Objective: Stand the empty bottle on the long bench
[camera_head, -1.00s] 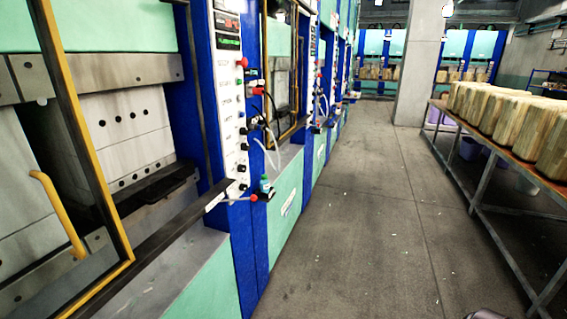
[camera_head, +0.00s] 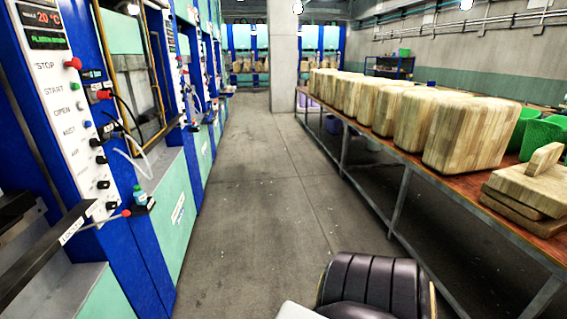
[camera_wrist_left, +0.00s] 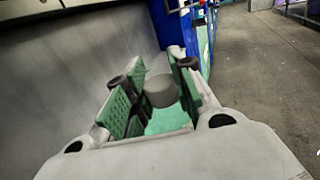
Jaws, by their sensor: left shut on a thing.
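The long bench (camera_head: 462,188) runs along the right side of the head view, with a red-brown top on grey metal legs. My left gripper (camera_wrist_left: 160,98) shows only in the left wrist view, its green-padded fingers shut on a grey cylinder (camera_wrist_left: 159,90). The cylinder may be the empty bottle; only its rounded end shows, and its rest is hidden between the fingers. A small teal bottle (camera_head: 139,196) stands on a black holder on the press at left. My right gripper is in no view.
Wooden blocks (camera_head: 470,135) line much of the bench; flat boards (camera_head: 525,190) and green containers (camera_head: 540,135) are at its near end. Blue and teal presses line the left; the grey aisle floor (camera_head: 250,190) between is clear.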

